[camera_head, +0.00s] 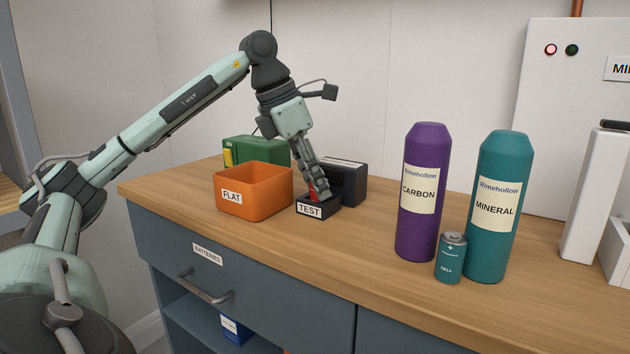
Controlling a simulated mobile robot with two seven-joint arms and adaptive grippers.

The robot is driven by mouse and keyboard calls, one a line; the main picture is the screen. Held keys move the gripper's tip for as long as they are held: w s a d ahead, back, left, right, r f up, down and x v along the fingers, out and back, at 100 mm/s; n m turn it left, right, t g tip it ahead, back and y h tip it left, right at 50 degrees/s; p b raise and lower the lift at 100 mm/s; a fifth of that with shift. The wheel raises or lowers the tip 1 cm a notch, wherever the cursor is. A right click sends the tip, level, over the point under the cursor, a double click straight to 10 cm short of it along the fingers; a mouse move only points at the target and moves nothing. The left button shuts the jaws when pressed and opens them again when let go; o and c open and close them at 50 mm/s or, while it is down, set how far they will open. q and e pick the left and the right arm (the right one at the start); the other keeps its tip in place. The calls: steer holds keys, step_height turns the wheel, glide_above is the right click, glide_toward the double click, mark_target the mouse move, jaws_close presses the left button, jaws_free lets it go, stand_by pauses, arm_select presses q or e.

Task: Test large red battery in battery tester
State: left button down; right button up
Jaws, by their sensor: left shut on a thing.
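The battery tester (318,209) is a small black block labelled TEST on the wooden counter, just right of an orange bin. My left gripper (318,193) points down over it and is shut on a red thing. This looks like the large red battery (312,194), of which only a small red part shows between the fingers. It is at the top of the tester; the fingers hide whether it is fully seated. No reading on the tester can be made out. My right gripper is not in view.
The orange bin (243,207) is labelled FLAT. A green case (273,150) and a black box (355,183) stand behind. Purple (416,233) and teal (492,245) bottles and a teal cell (450,266) stand to the right. Bare counter lies between tester and bottles.

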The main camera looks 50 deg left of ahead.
arm_select(q)
steer(key=c, duration=1.1)
jaws_free()
steer(key=shift+r, duration=0.1)
steer(key=v, duration=0.5)
steer(key=shift+r, duration=0.2)
steer(key=shift+v, duration=1)
steer(key=shift+s+f, duration=0.1)
